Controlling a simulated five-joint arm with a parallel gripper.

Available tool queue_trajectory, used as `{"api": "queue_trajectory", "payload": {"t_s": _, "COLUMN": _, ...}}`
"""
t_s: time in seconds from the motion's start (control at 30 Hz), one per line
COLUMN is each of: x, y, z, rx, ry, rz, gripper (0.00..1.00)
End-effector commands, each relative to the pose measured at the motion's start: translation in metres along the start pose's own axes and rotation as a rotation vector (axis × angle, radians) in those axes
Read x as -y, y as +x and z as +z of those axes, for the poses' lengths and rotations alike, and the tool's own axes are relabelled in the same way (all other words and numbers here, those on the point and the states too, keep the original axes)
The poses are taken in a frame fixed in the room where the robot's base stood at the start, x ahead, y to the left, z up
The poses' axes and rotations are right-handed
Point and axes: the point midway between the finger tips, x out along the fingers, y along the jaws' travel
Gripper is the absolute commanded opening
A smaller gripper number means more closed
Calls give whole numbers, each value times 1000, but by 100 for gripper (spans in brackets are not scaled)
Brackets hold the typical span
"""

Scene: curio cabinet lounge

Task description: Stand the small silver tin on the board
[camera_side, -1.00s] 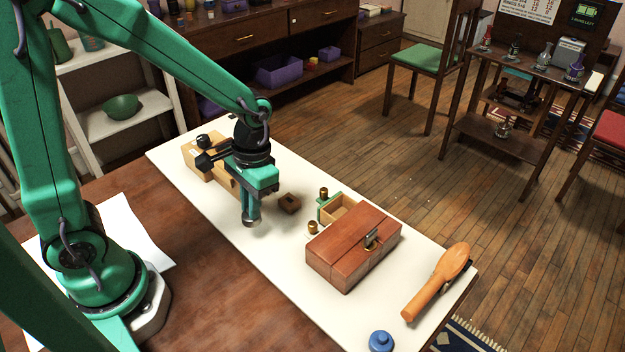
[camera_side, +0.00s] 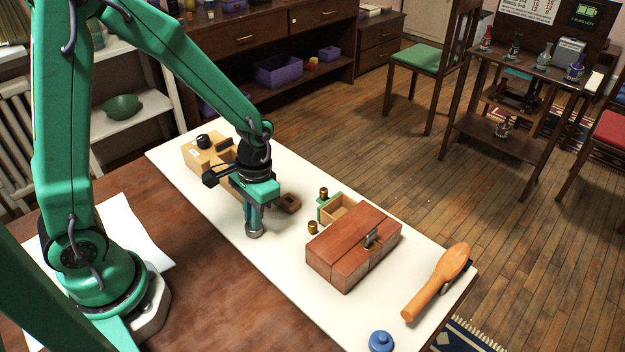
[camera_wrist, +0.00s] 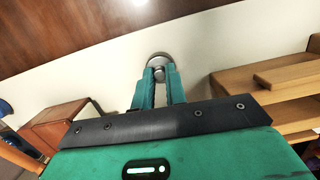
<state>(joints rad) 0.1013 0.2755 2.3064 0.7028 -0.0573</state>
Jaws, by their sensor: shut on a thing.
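The small silver tin (camera_side: 254,233) is held low over the long white board (camera_side: 300,290). My gripper (camera_side: 254,221) points down and is shut on the tin's upper part. In the wrist view the fingertips (camera_wrist: 159,75) close on a narrow knob-like top, with the round silver tin (camera_wrist: 158,57) showing beyond them. The tin looks upright. Its base is very close to the board; I cannot tell whether it touches.
A reddish wooden box (camera_side: 345,255) stands right of the tin. Behind are a small dark block (camera_side: 289,203), an open drawer (camera_side: 335,211) and brass pieces (camera_side: 312,228). The board's front strip is clear.

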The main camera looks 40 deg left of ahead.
Motion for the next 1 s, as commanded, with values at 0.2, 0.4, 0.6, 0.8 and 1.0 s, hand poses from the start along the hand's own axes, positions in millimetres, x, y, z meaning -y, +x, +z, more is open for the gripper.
{"api": "queue_trajectory", "payload": {"t_s": 0.2, "x": 0, "y": 0, "z": 0, "rx": 0, "ry": 0, "rz": 0, "gripper": 0}}
{"api": "queue_trajectory", "payload": {"t_s": 0.4, "x": 0, "y": 2, "z": 0, "rx": -1, "ry": 0, "rz": 0, "gripper": 23}}
{"api": "queue_trajectory", "payload": {"t_s": 0.6, "x": 0, "y": 2, "z": 0, "rx": 0, "ry": 0, "rz": 0, "gripper": 35}}
{"api": "queue_trajectory", "payload": {"t_s": 0.8, "x": 0, "y": 2, "z": 0, "rx": 0, "ry": 0, "rz": 0, "gripper": 35}}
{"api": "queue_trajectory", "payload": {"t_s": 1.0, "x": 0, "y": -6, "z": -1, "rx": -4, "ry": 0, "rz": 0, "gripper": 35}}
